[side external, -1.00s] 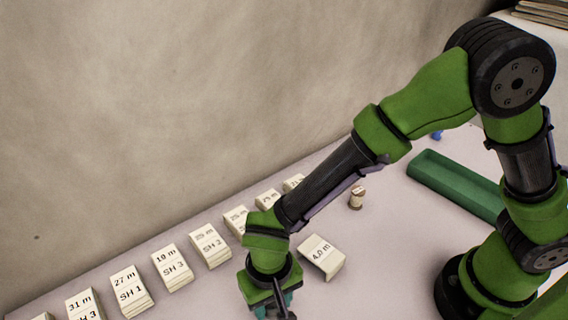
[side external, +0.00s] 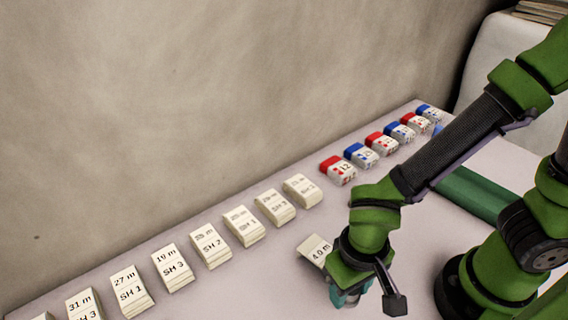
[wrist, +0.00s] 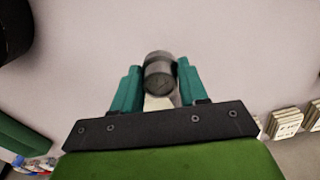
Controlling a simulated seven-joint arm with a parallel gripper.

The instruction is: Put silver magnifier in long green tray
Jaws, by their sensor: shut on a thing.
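The silver magnifier (wrist: 160,75) shows in the wrist view as a short grey cylinder with a round end face. My gripper (wrist: 158,85) is shut on it, with a teal finger on each side. In the side view my gripper (side external: 350,296) is low at the front of the table, and the magnifier cannot be made out there. The long green tray (side external: 472,192) lies to the right, partly hidden behind my arm. A green strip at the left edge of the wrist view (wrist: 20,136) looks like the same tray.
A cream block marked 4.0 m (side external: 314,250) is just left of my gripper. A row of cream labelled blocks (side external: 243,226) runs along the wall, followed by red and blue topped blocks (side external: 362,156). Bare table lies between the row and the tray.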

